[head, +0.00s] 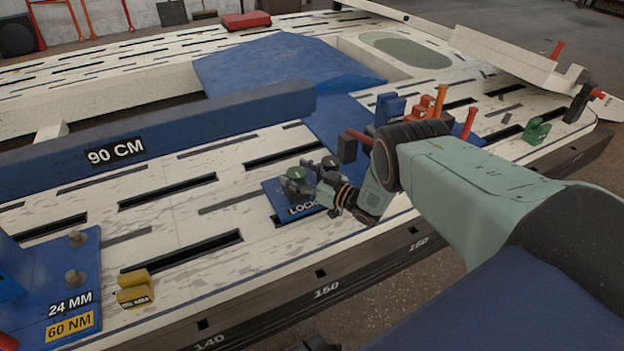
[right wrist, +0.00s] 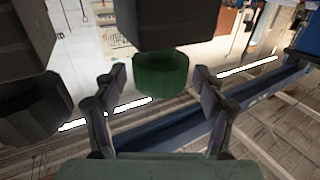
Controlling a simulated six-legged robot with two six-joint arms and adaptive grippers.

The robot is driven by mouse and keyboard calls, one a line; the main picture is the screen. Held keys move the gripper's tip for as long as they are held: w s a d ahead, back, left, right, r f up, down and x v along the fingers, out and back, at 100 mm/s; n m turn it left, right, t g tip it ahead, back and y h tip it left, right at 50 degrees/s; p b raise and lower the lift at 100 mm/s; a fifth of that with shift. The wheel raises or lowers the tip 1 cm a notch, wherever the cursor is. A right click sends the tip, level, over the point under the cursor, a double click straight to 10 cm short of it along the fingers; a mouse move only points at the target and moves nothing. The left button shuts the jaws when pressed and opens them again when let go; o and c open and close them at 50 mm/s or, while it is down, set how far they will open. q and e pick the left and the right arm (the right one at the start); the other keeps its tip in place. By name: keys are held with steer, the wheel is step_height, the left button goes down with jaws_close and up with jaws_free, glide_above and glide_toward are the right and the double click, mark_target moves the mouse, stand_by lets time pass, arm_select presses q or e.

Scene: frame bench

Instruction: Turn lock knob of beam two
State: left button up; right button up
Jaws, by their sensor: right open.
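A blue plate marked LOCK (head: 273,197) lies on the slotted white bench beside the end of the blue 90 CM beam (head: 200,122). A dark green round knob (head: 296,174) stands on the plate, partly covered by my right gripper (head: 318,186). In the right wrist view a green cylinder (right wrist: 160,75), which looks like the knob, sits between the two spread fingers, with gaps on both sides. A dark block (right wrist: 163,22) adjoins it. Whether a finger touches the knob elsewhere cannot be told. My left gripper is not in view.
A yellow block (head: 135,289) and a blue bracket with bolts (head: 60,275) stand at the front left. Orange clamps (head: 435,104), a red handle (head: 468,122) and a green block (head: 536,131) stand beyond my right arm. The slotted surface left of the lock plate is clear.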

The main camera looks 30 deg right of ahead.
steer(key=v, duration=1.1)
steer(key=shift+s, duration=0.2)
steer(key=shift+d, duration=0.1)
